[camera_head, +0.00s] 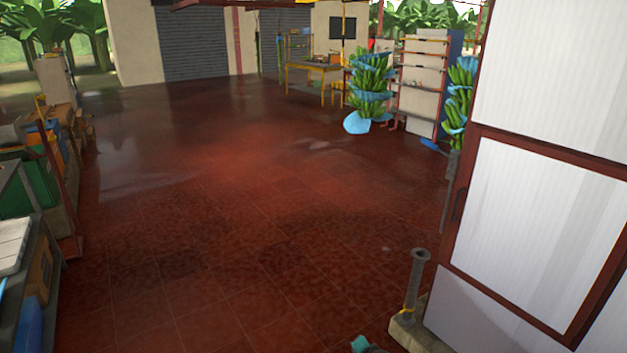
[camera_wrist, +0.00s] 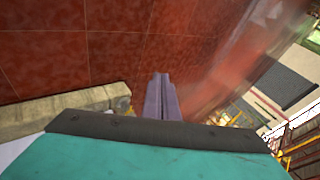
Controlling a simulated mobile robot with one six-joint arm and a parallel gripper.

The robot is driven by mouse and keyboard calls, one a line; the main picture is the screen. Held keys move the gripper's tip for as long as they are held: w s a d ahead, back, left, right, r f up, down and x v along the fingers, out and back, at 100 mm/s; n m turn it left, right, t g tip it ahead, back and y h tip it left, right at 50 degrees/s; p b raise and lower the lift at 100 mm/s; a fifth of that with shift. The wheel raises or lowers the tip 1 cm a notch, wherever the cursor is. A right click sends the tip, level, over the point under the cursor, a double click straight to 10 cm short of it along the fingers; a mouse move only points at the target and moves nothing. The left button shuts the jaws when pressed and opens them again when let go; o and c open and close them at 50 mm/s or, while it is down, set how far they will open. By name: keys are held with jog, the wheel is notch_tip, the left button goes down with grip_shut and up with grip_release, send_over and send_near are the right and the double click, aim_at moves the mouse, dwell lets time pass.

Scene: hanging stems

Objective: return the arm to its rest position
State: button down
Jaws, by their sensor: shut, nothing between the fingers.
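My gripper (camera_wrist: 159,82) shows in the wrist view as two grey-purple fingers pressed together, extending from a dark-edged teal body. It is shut and empty, with red tiled floor beyond the fingertips. A pale concrete ledge lies left of the fingers in that view; I cannot tell how far away it is. In the head view only a small teal piece, which looks like part of my arm, shows at the bottom edge. The rest of the arm is out of view there.
A grey post (camera_head: 415,280) on a concrete base and a white panel with a red frame (camera_head: 545,225) stand close on the right. Banana bunches (camera_head: 370,85) hang at the back right. Benches and boxes line the left. The red tiled floor (camera_head: 240,200) between is clear.

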jog(key=s+a+f+n+g, duration=0.2)
jog(key=s+f+n+g, duration=0.15)
jog(key=s, duration=0.75)
jog(key=s+a+f+n+g, duration=0.25)
jog(key=s+f, duration=0.25)
jog(key=s, duration=0.7)
jog(key=s+d+r+n+g, duration=0.1)
jog(key=s+d+g, duration=0.1)
jog(key=s, duration=0.5)
jog(key=s+d+r+n+g+h, duration=0.1)
jog(key=s+d+n+g, duration=0.1)
jog(key=s, duration=0.5)
jog(key=s+d+r+n+g+h, duration=0.1)
jog(key=s+d+g, duration=0.1)
jog(key=s+g, duration=0.2)
jog(key=s, duration=0.3)
jog(key=shift+r+n, duration=0.3)
jog(key=shift+r, duration=0.1)
jog(key=shift+a, duration=0.15)
